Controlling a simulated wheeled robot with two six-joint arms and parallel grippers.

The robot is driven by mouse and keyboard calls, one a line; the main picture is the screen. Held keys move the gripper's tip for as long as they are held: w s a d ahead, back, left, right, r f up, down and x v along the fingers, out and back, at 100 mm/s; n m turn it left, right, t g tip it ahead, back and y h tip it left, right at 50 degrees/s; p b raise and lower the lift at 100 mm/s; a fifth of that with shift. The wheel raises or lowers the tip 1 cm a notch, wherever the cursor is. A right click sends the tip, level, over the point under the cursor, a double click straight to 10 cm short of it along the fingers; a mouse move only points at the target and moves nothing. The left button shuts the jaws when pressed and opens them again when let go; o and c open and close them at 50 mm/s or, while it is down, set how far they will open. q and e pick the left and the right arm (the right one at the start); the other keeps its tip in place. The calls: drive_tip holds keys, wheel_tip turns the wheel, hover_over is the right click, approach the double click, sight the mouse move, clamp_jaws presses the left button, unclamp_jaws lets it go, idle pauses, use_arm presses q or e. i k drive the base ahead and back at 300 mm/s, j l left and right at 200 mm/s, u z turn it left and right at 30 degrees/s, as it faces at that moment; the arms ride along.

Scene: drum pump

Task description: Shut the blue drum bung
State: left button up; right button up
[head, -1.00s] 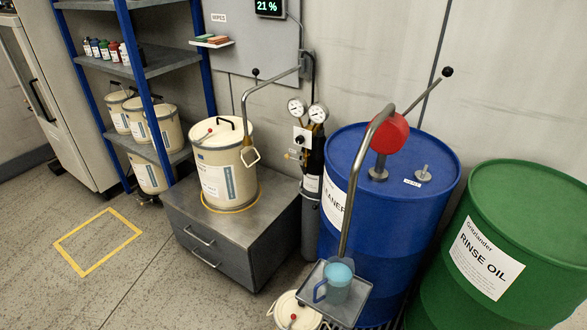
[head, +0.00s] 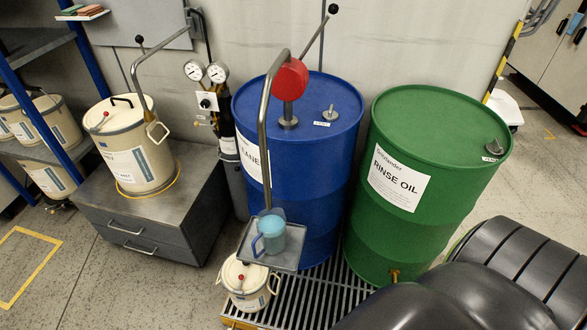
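The blue drum (head: 305,140) stands upright in the middle of the head view. A small metal bung with an upright stem (head: 330,113) sits on the right of its lid, with a small white label (head: 321,124) in front of it. I cannot tell from here how the bung is seated. A red hand pump (head: 290,79) with a bent grey pipe and a black-knobbed lever rises from the lid's left part. Neither of my grippers is in view. A dark part of my own body fills the lower right.
The green rinse oil drum (head: 435,140) stands close on the right. A tray (head: 286,260) with a blue jug (head: 272,231) hangs in front of the blue drum, above a small cream pail (head: 247,283). A grey cabinet (head: 190,200) bears a larger pail (head: 137,150) at left.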

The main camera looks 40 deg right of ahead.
sight(330, 115)
drive_tip(key=z, duration=1.7)
